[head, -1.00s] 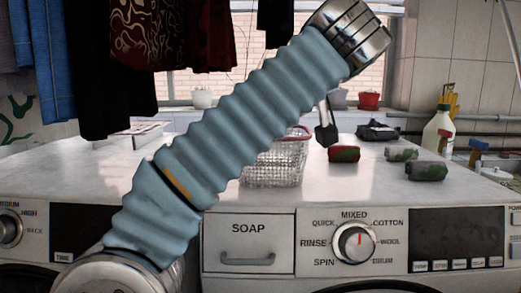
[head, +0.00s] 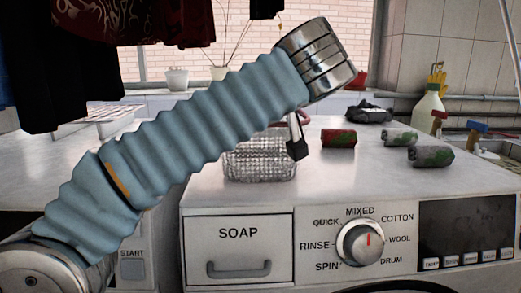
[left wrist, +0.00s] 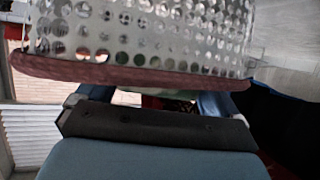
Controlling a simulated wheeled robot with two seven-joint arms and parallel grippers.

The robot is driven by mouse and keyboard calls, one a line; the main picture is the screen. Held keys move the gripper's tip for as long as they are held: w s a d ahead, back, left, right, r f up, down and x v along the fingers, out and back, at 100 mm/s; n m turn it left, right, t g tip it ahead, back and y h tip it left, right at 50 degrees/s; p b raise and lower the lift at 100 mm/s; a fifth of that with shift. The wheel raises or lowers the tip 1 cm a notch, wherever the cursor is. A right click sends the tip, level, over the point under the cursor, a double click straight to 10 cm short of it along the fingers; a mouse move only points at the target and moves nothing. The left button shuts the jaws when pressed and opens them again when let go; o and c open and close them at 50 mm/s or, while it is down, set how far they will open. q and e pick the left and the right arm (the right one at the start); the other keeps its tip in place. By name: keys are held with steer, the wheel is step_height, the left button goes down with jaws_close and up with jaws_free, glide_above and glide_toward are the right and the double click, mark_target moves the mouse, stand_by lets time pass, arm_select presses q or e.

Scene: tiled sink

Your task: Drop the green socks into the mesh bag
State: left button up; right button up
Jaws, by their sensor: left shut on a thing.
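The mesh bag (head: 259,163), a pale perforated basket with a red rim, stands on the white washer top, partly behind my left arm. My left gripper (head: 297,149), dark and small, overlaps its right edge. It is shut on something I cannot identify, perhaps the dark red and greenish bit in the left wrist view. There the mesh bag (left wrist: 150,30) fills the top, its red rim across the fingers (left wrist: 160,102). A grey-green rolled sock (head: 430,155) and another (head: 400,136) lie to the right. My right gripper is not in view.
A white bottle (head: 428,112) and small brushes stand farther right. Dark clothes (head: 60,85) hang at left. The front washer top is clear.

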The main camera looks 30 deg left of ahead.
arm_select(q)
steer(key=o, duration=0.7)
steer(key=shift+s+d, duration=0.1)
steer(key=shift+p+v, duration=0.3)
steer(key=shift+v, duration=6.5)
